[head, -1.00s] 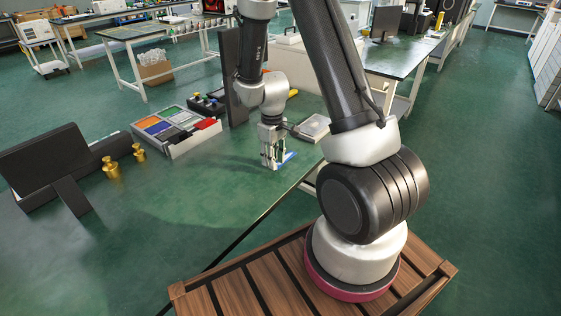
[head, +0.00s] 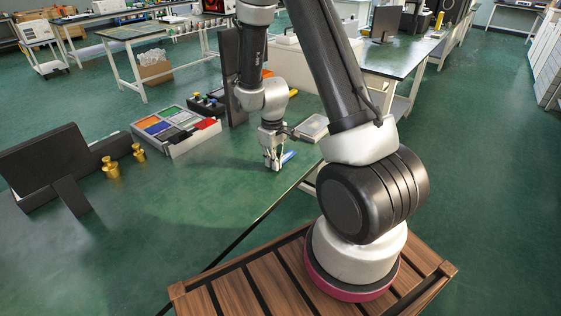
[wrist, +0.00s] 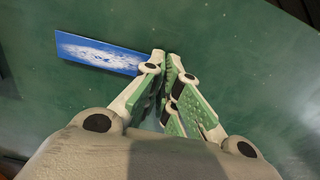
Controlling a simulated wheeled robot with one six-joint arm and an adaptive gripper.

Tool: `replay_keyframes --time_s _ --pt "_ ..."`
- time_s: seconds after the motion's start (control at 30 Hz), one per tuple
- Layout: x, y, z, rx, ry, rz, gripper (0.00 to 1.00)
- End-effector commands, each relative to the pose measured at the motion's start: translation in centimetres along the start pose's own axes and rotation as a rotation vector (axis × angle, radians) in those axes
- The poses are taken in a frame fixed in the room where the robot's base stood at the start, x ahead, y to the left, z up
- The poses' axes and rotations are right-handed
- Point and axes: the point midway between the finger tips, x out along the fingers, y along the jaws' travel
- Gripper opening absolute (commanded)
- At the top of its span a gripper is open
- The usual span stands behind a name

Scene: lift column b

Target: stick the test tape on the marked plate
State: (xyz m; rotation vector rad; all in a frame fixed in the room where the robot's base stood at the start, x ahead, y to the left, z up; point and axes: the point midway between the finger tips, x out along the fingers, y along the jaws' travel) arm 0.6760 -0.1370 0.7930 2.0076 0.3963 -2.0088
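A flat blue plate with a white mottled patch (wrist: 95,52) lies on the green bench top. It also shows in the head view (head: 289,156), just right of my fingertips. My gripper (wrist: 165,57) points down close to the bench, its fingers with green pads drawn together at the tips. It also shows in the head view (head: 273,168). The plate's right end is beside the left finger, partly behind it. A small pale patch shows between the fingers; I cannot tell whether it is tape. I cannot make out the test tape for sure.
A tray with coloured compartments (head: 160,146) stands left of my gripper, with a dark upright panel (head: 231,80) behind. A clear shallow case (head: 312,127) lies to the right. Brass weights (head: 111,167) and a dark stand (head: 45,158) are at far left. The front bench top is clear.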

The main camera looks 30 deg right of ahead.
Motion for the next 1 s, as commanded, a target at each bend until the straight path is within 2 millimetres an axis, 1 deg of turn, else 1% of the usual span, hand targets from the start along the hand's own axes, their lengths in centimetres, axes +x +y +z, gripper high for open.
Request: replay_keyframes --time_s 1.0 --pt "-6.7 0.0 0.0 0.0 0.001 0.001 0.0"
